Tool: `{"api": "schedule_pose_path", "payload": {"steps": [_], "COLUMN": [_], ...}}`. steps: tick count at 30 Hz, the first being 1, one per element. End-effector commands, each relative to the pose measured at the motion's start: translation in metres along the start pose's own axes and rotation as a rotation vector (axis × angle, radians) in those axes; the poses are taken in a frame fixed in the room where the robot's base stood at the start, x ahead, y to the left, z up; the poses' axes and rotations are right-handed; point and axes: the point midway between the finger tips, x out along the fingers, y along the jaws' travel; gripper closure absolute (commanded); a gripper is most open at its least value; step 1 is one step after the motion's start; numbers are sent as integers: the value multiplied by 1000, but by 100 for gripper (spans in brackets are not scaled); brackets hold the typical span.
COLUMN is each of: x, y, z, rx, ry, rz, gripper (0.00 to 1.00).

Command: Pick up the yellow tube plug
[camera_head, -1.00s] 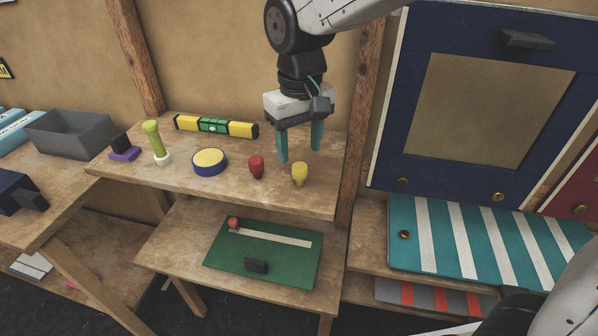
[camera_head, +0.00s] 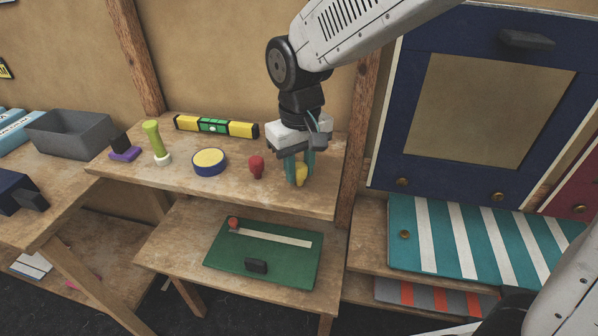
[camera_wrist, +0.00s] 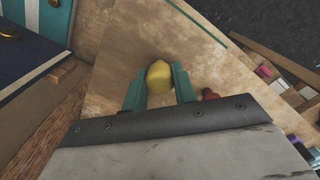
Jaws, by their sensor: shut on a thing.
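The yellow tube plug (camera_head: 301,173) stands on the upper wooden shelf near its right front part, partly hidden by my fingers. In the wrist view the yellow plug (camera_wrist: 159,78) sits between the two teal fingers. My gripper (camera_head: 298,172) is lowered over it from above and is shut on it, with a finger on either side. It also shows in the wrist view (camera_wrist: 160,84). The plug appears still at shelf height; I cannot tell whether it touches the wood.
A red plug (camera_head: 256,166) stands close to the left of my gripper. A blue and yellow round tin (camera_head: 209,162), a green-handled tool (camera_head: 155,142) and a yellow level (camera_head: 215,126) are farther left. A wooden post (camera_head: 357,140) rises on the right.

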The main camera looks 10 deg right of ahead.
Motion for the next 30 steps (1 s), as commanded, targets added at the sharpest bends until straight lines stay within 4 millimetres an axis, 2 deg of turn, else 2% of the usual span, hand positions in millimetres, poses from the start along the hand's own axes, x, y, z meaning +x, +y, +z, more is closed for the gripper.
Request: {"api": "schedule_pose_path", "payload": {"steps": [10,18,23,30], "x": [-6,-39,-40,-46], "y": [0,0,-1,-3], "z": [0,0,37,101], "rx": [0,0,0,-2], "ry": [2,4,2,4], "rz": [0,0,0,0], "gripper": [94,94,94,94]}}
